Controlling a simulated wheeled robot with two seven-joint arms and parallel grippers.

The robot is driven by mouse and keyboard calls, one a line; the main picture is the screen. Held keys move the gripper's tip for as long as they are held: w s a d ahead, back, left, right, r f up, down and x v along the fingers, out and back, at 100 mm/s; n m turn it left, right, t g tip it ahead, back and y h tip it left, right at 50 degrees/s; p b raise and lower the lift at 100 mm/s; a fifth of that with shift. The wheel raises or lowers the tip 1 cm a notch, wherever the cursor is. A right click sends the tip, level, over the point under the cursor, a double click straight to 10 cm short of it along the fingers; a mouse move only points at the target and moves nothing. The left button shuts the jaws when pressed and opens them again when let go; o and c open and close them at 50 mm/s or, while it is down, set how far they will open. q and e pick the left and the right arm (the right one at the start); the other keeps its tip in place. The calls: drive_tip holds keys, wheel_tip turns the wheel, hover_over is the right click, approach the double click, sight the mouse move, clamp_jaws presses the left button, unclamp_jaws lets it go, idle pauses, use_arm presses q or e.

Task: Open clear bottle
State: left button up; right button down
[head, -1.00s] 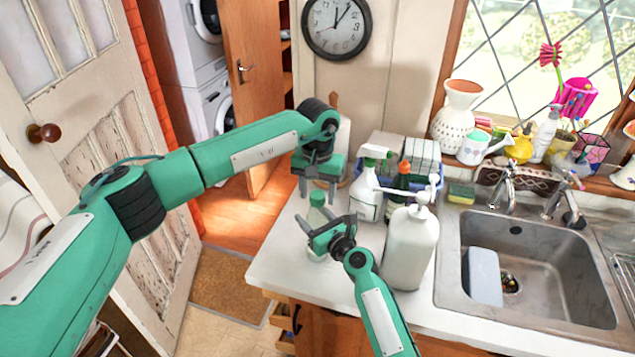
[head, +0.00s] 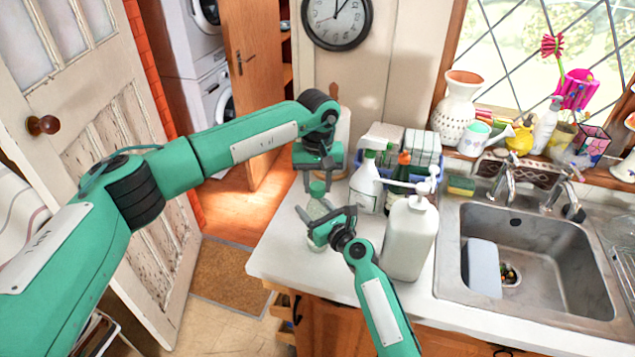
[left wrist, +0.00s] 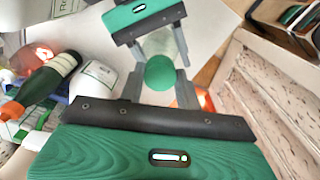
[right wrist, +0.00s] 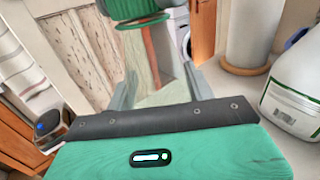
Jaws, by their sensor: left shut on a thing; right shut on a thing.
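The clear bottle (head: 320,208) stands upright near the left end of the counter, with a green cap (head: 317,188) on top. My left gripper (head: 318,187) comes down from above and is shut on the cap, which also shows between its fingers in the left wrist view (left wrist: 160,73). My right gripper (head: 320,226) is shut around the bottle's body from the front. The clear body fills the space between its fingers in the right wrist view (right wrist: 155,75). The right gripper partly hides the bottle's lower part.
A large white pump bottle (head: 408,238) stands close to the right of my right gripper. A spray bottle (head: 366,188) and a blue rack (head: 428,180) are behind it. The sink (head: 545,245) is at the right. The counter's front left corner (head: 270,262) is bare.

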use_arm(q)
drive_tip(key=n, duration=2.8)
drive_tip(key=shift+n, duration=0.3)
drive_tip(key=n, duration=0.4)
drive_tip(key=shift+n, duration=0.3)
drive_tip(key=n, duration=1.7)
drive_tip(key=shift+r, duration=0.1)
drive_tip(key=shift+r, duration=0.25)
